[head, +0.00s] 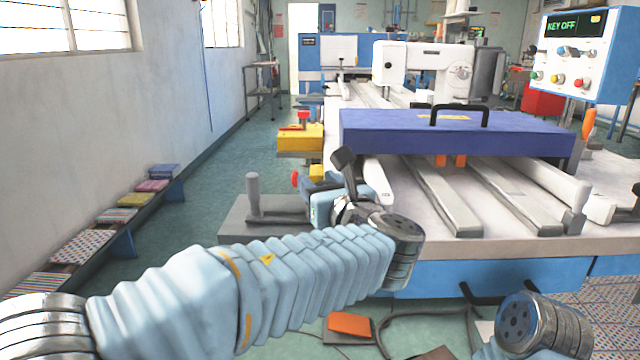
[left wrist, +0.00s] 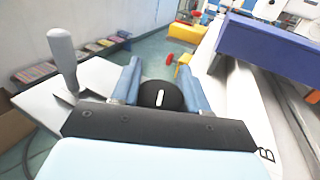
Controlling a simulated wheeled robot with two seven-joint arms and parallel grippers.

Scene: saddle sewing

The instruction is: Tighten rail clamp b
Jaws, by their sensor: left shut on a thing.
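The knob of rail clamp b (left wrist: 160,92) is round and black with a white mark, and shows between my fingers in the left wrist view. The mark runs roughly up and down in that picture. My left gripper (left wrist: 160,84) is shut on this knob, one blue finger on each side. A black letter B (left wrist: 267,156) is printed on the pale surface to the right. In the head view my left gripper (head: 322,208) is at the table's left front corner, where my wrist hides the knob. My right gripper is out of view.
A grey plate with an upright grey handle (head: 253,195) stands left of my gripper. A blue-purple cover with a black handle (head: 450,134) spans the table's rails (head: 515,195). A yellow block (head: 300,138) sits at the left edge. The floor at left is clear beside a low bench (head: 118,216).

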